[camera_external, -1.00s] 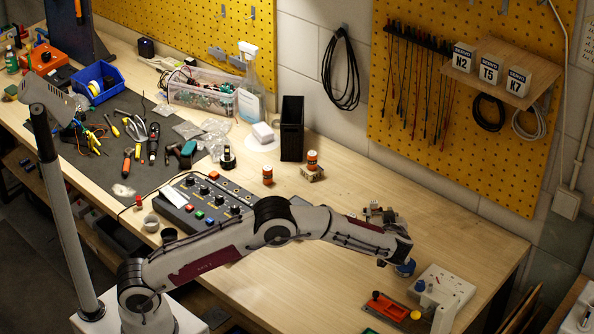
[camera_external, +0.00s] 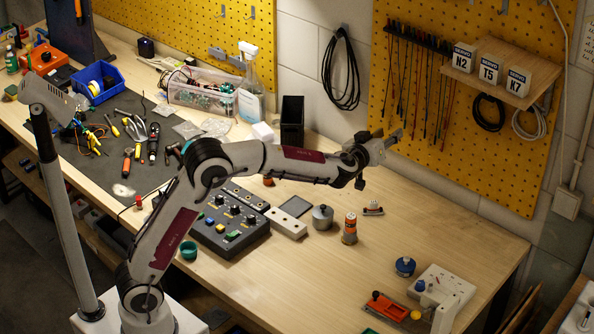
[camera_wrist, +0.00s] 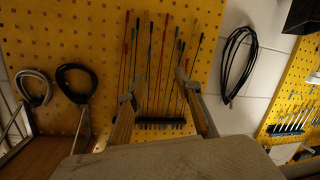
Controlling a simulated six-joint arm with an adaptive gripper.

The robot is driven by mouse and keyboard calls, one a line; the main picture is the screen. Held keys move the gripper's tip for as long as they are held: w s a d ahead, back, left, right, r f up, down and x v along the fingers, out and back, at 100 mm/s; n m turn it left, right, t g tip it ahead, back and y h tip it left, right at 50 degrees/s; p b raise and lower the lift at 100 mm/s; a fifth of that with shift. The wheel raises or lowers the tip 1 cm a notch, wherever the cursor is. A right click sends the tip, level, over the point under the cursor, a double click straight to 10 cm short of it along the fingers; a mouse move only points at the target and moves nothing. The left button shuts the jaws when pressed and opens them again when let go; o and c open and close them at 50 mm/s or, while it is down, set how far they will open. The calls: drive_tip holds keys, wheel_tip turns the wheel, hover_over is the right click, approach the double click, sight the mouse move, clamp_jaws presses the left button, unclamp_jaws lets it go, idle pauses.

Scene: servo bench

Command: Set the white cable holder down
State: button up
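My gripper (camera_external: 388,140) is raised well above the bench in the external view, pointing at the yellow pegboard. In the wrist view its two fingers (camera_wrist: 158,91) stand apart, with nothing visible between them. I cannot tell for sure which thing is the white cable holder. A low white block with holes (camera_external: 287,223) lies on the bench beside the control box, below and left of my gripper. A white unit (camera_external: 440,284) also sits at the bench's front right, apart from my gripper.
A control box (camera_external: 230,222), a metal pot (camera_external: 322,217), an orange can (camera_external: 350,228) and a blue knob (camera_external: 405,266) stand on the bench. The cable rack (camera_wrist: 158,123) is on the pegboard ahead. The labelled shelf (camera_external: 497,78) juts out rightward.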

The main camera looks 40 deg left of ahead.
drive_tip(key=s+a+r+m+g+h, duration=0.1)
drive_tip(key=s+a+r+m+h, duration=0.2)
drive_tip(key=s, duration=0.6)
drive_tip(key=s+a+r+m+g+h, duration=0.1)
drive_tip(key=s+a+r+m+h, duration=0.15)
drive_tip(key=s, duration=0.55)
drive_tip(key=s+a+f+g+y, duration=0.1)
drive_tip(key=s+a+f, duration=0.4)
drive_tip(key=s, duration=0.6)
drive_tip(key=s+a+f+g+y, duration=0.1)
drive_tip(key=s+a+f+g, duration=0.3)
drive_tip(key=s, duration=0.8)
drive_tip(key=s+a+f+g+y, duration=0.1)
drive_tip(key=s+a+f+g, duration=0.2)
drive_tip(key=s+a+f, duration=0.4)
drive_tip(key=s, duration=0.4)
drive_tip(key=shift+s+f, duration=0.15)
drive_tip(key=shift+f, duration=0.25)
